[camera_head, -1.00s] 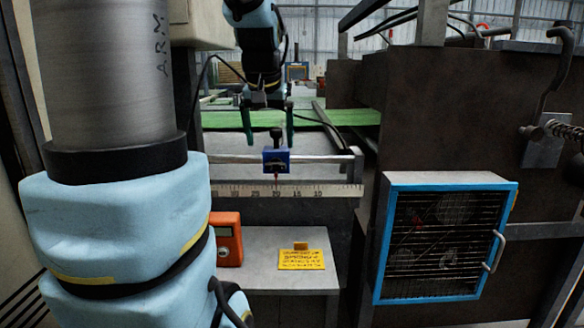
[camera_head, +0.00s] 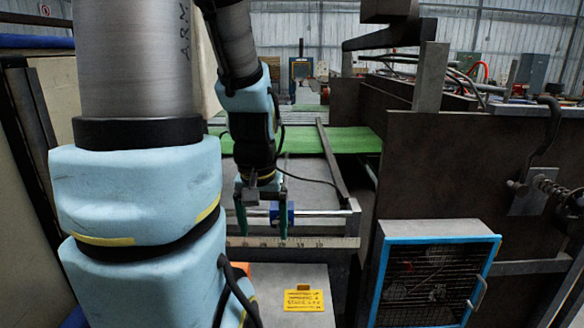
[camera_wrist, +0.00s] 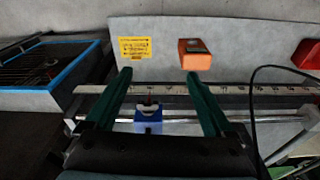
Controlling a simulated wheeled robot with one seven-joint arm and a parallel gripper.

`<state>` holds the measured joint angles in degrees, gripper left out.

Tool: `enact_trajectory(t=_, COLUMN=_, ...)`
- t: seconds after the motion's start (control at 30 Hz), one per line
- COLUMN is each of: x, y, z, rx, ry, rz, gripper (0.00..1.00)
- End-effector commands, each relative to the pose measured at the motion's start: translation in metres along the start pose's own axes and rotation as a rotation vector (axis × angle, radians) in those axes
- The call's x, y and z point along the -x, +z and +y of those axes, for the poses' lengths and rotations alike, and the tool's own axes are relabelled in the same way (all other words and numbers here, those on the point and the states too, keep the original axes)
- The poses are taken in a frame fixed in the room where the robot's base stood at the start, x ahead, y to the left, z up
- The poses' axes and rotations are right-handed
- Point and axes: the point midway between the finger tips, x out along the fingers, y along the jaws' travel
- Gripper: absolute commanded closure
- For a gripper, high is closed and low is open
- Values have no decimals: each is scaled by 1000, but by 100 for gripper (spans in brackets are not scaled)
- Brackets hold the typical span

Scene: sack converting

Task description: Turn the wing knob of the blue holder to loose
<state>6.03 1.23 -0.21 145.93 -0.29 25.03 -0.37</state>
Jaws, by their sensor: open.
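The blue holder (camera_head: 290,212) sits on a metal rail above a ruler scale in the head view. My gripper (camera_head: 262,234) hangs there with its fingers pointing down, its right finger in front of the holder and covering part of it. In the wrist view the blue holder (camera_wrist: 148,127) lies between the two spread green fingers of my gripper (camera_wrist: 158,75), closer to the left one. A small dark and pale part, seemingly the wing knob (camera_wrist: 148,105), shows on the holder; its turn position is too small to tell. I see no finger clearly touching it.
The ruler scale (camera_head: 325,243) runs along the rail. A yellow label (camera_head: 303,300) lies on the grey plate below, and an orange device (camera_wrist: 194,55) is beside it. A blue-framed mesh guard (camera_head: 430,285) stands at right. A black cable (camera_wrist: 254,110) hangs right of the fingers.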

Motion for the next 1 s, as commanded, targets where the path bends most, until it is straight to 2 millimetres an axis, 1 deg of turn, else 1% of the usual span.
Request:
enact_trajectory(t=0.03, x=-5, y=-6, z=0, rx=2, ry=0, rz=-1, gripper=19)
enact_trajectory(t=0.17, x=-9, y=-35, z=1, rx=14, ry=0, rz=-13, gripper=34)
enact_trajectory(t=0.23, x=-7, y=-55, z=1, rx=24, ry=0, rz=-26, gripper=42)
enact_trajectory(t=0.3, x=-1, y=-74, z=2, rx=36, ry=0, rz=-41, gripper=50)
enact_trajectory(t=0.4, x=12, y=-98, z=3, rx=50, ry=-2, rz=-62, gripper=61)
enact_trajectory(t=0.5, x=29, y=-114, z=3, rx=66, ry=-4, rz=-83, gripper=72)
enact_trajectory(t=0.6, x=47, y=-125, z=4, rx=78, ry=-6, rz=-103, gripper=83)
enact_trajectory(t=0.73, x=66, y=-131, z=4, rx=91, ry=-9, rz=-122, gripper=98)
enact_trajectory(t=0.77, x=70, y=-132, z=4, rx=93, ry=-9, rz=-125, gripper=100)
enact_trajectory(t=0.9, x=79, y=-132, z=5, rx=98, ry=-10, rz=-135, gripper=100)
enact_trajectory(t=1.0, x=75, y=-131, z=5, rx=98, ry=-11, rz=-139, gripper=100)
